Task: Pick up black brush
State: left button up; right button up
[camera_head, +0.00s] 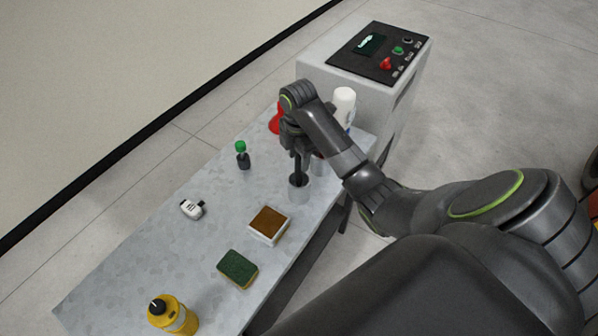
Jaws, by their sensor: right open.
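The gripper is open. My left gripper is not in view.
Near the arm stand a white bottle (344,104) and a red object (275,121). Closer are a green-capped bottle (242,156), a white item (192,209), a brown-topped block (269,224), a green sponge (238,268) and a yellow bottle (174,316). A control box (345,78) adjoins the far end.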

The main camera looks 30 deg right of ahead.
aim_at(298, 173)
jog(key=shift+f, duration=1.35)
grip_shut()
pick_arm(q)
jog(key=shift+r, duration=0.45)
pick_arm(e)
jog(key=shift+r, duration=0.15)
